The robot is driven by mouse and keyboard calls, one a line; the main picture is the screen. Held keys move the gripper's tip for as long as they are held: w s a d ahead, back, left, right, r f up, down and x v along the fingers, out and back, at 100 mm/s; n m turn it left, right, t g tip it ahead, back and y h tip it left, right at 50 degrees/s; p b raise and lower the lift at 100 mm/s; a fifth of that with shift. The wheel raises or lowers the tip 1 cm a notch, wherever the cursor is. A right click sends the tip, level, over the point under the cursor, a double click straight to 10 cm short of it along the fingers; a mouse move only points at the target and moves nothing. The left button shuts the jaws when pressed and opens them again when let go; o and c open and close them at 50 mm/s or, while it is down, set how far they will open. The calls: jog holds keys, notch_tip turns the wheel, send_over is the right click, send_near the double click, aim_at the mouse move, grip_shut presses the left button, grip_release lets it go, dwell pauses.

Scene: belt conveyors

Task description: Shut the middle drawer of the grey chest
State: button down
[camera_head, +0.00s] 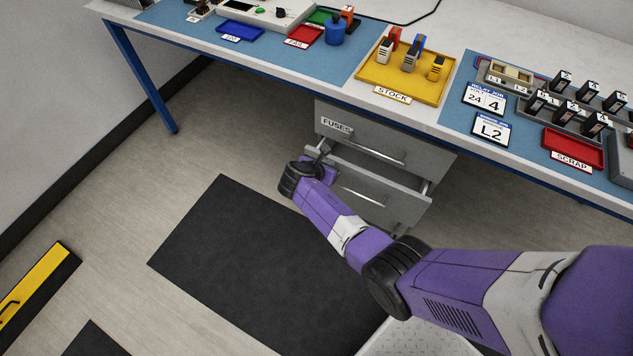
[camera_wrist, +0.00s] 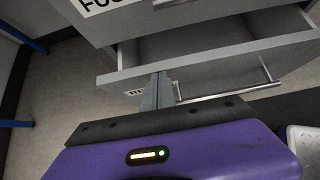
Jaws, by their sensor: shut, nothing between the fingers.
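The grey chest (camera_head: 330,108) stands under the workbench. Its top drawer, labelled FUSES (camera_head: 336,125), looks shut. The middle drawer (camera_head: 405,208) is pulled out below it, and part of its inside shows. In the wrist view the middle drawer's front (camera_wrist: 225,66) crosses the picture, with its bar handle (camera_wrist: 235,94) to the right. My gripper (camera_wrist: 158,78) is shut and empty, its fingers over the drawer front, left of the handle. I cannot tell whether they touch it. In the head view my gripper (camera_head: 321,154) is by the drawer's left end, and my arm hides part of the front.
The workbench (camera_head: 438,112) overhangs the chest and carries trays, a yellow STOCK board (camera_head: 375,72) and a red SCRAP tray (camera_head: 574,147). A dark mat (camera_head: 225,245) lies on the floor before the chest.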

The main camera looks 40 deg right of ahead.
aim_at(333, 157)
jog(key=shift+w+d, duration=0.3)
jog(key=shift+d, duration=0.5)
jog(key=shift+w+d, duration=0.25)
jog(key=shift+d, duration=0.55)
